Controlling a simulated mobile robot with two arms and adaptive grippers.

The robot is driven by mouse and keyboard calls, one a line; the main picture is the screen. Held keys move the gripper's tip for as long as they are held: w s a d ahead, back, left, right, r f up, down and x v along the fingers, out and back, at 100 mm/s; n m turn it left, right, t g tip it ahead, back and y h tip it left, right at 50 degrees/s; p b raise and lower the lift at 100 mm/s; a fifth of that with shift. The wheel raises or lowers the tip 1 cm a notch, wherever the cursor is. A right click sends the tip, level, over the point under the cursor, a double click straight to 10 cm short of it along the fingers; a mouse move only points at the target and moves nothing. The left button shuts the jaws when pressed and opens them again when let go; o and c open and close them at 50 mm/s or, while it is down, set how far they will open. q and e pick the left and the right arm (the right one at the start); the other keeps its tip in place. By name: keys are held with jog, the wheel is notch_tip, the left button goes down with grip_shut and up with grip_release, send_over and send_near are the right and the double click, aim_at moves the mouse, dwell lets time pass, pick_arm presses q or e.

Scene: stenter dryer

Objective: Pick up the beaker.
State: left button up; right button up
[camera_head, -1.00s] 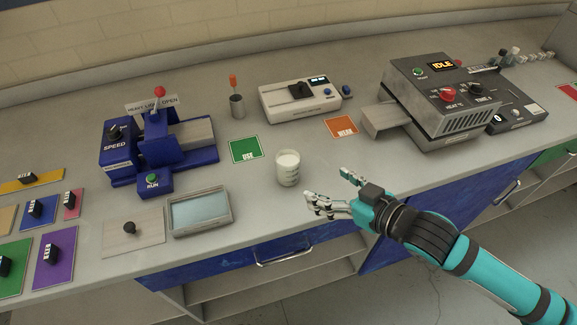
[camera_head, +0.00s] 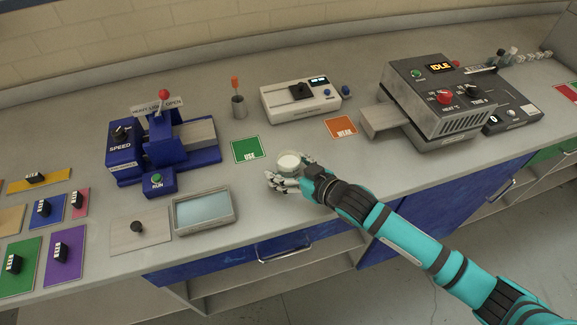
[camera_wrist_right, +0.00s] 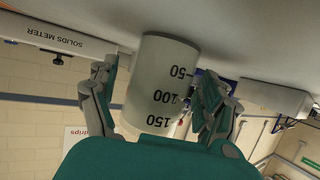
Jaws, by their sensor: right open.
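The beaker (camera_head: 289,161) stands upright on the grey counter, in front of the green and orange cards, with whitish contents. In the right wrist view the beaker (camera_wrist_right: 163,82) is large, with markings 50, 100 and 150, and lies between the fingers. My right gripper (camera_head: 287,176) is at the beaker, fingers open on both sides of it; they hide its lower part in the head view. In the wrist view the right gripper (camera_wrist_right: 158,98) shows a finger on each side; whether they touch the glass I cannot tell. My left gripper is not in view.
A shallow tray (camera_head: 178,218) lies to the left near the front edge. A blue machine (camera_head: 125,153) stands behind it. A white meter (camera_head: 272,103) and a cup with an orange-handled tool (camera_head: 239,108) stand behind. A dark heater box (camera_head: 425,124) stands to the right.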

aim_at(299, 164)
jog(key=c, duration=1.4)
jog(key=shift+r, duration=0.5)
jog(key=shift+d+r+b, duration=0.25)
jog(key=shift+r+b, duration=0.1)
jog(key=shift+r, duration=0.25)
jog(key=shift+d+r+b, duration=0.25)
jog(key=shift+r+b, duration=0.05)
jog(key=shift+r, duration=0.25)
jog(key=s+d+b, duration=0.1)
jog(key=d, duration=0.3)
jog(key=s+d+r+b, duration=0.1)
jog(key=d, duration=0.3)
jog(key=s+d+b, duration=0.1)
jog(key=d, duration=0.4)
jog(key=shift+d+r, duration=0.1)
jog(key=shift+r, duration=0.05)
jog(key=shift+s+d+r, duration=0.15)
jog(key=shift+d+r, duration=0.05)
jog(key=shift+d, duration=0.6)
